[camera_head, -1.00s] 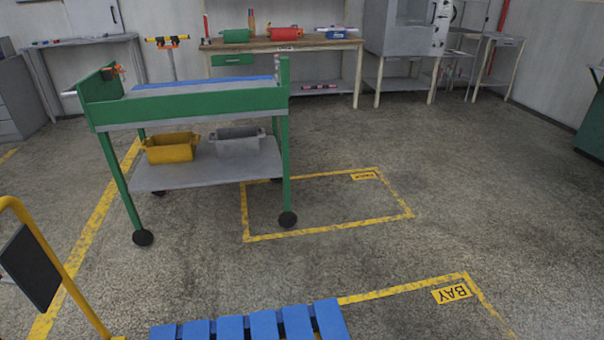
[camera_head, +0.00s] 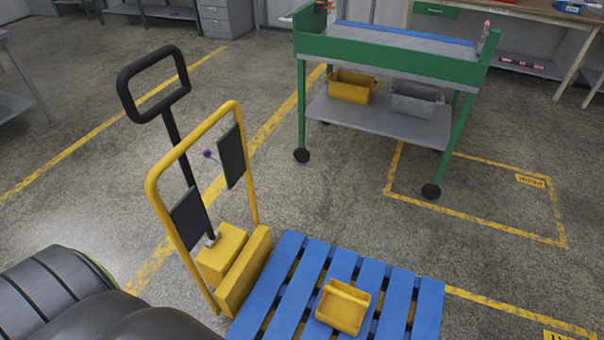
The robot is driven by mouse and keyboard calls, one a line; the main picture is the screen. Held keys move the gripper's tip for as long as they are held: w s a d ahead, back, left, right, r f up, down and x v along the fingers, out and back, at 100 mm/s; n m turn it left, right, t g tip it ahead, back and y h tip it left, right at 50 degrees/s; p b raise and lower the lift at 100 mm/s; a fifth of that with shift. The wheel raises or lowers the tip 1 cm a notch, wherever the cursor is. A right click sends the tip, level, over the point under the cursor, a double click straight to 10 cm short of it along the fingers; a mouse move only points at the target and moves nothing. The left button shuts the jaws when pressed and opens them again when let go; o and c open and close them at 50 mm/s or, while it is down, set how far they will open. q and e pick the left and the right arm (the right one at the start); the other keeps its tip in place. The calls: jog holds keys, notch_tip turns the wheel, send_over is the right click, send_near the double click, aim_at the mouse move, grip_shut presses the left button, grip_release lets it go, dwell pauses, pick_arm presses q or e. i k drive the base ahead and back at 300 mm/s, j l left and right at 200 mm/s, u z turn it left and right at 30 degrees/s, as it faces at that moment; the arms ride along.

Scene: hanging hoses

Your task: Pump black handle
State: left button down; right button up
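The black handle (camera_head: 172,125) is a loop on a black shaft at the left of the head view. It rises from the yellow base (camera_head: 222,255) of a pallet jack and leans a little to the left. A yellow tube frame (camera_head: 154,190) with two dark panels stands between the handle and the blue pallet (camera_head: 271,285). A small purple knob (camera_head: 208,154) shows beside the shaft. A dark arm link of mine shows at the lower left, well below the handle. Neither gripper is in view.
A yellow bin (camera_head: 343,306) sits on the blue pallet. A green wheeled cart (camera_head: 395,49) with a yellow bin (camera_head: 351,86) and a grey bin (camera_head: 415,100) on its lower shelf stands behind. The floor left of the handle is clear.

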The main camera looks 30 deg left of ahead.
aim_at(164, 107)
jog(key=k+u, duration=0.35)
jog(key=k+j+u, duration=0.1)
jog(key=u, duration=0.3)
jog(key=k, duration=0.05)
